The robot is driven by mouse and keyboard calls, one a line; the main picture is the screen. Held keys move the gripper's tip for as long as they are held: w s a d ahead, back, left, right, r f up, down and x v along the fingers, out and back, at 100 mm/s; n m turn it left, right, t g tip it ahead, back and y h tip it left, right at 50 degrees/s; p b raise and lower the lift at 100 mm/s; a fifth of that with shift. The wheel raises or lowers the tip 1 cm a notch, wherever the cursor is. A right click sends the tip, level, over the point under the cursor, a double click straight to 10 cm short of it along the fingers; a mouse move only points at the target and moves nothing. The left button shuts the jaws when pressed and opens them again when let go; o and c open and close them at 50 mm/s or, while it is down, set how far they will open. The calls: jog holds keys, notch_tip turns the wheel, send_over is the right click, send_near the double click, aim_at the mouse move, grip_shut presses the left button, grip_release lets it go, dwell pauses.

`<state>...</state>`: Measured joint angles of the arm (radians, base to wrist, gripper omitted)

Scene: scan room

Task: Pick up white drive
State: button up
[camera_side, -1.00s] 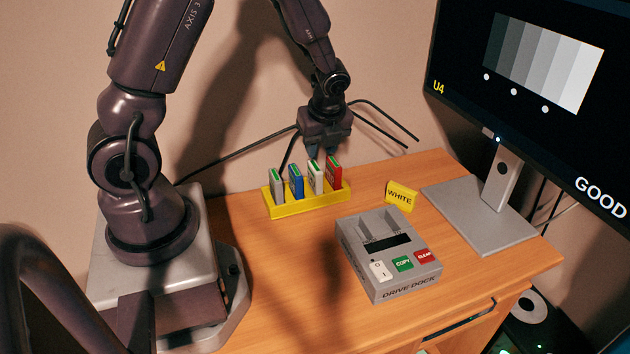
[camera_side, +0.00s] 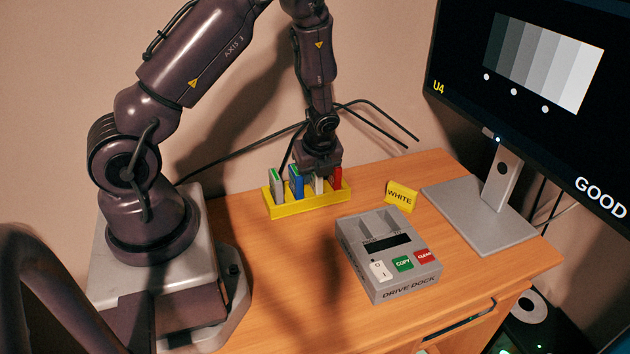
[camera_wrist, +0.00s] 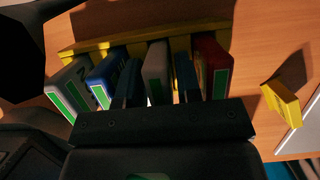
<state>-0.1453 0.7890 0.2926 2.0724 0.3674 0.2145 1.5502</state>
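The white drive (camera_side: 319,186) stands upright in the yellow rack (camera_side: 310,204), third from the left, its top hidden by my gripper in the side view. My gripper (camera_side: 320,173) is low over the rack, pointing down. In the wrist view my gripper (camera_wrist: 159,82) has one dark finger on each side of the white drive (camera_wrist: 156,62). The left finger is between the blue and white drives, the right between the white and red ones. A small gap shows beside the white drive, so the fingers look open around it.
A grey drive (camera_side: 277,187), a blue drive (camera_side: 296,183) and a red drive (camera_side: 336,178) stand close by in the same rack. The drive dock (camera_side: 375,285), a yellow sign reading WHITE (camera_side: 401,196) and a monitor (camera_side: 530,90) are to the right.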

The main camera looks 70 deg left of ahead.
grip_shut()
jog(key=shift+r, duration=0.15)
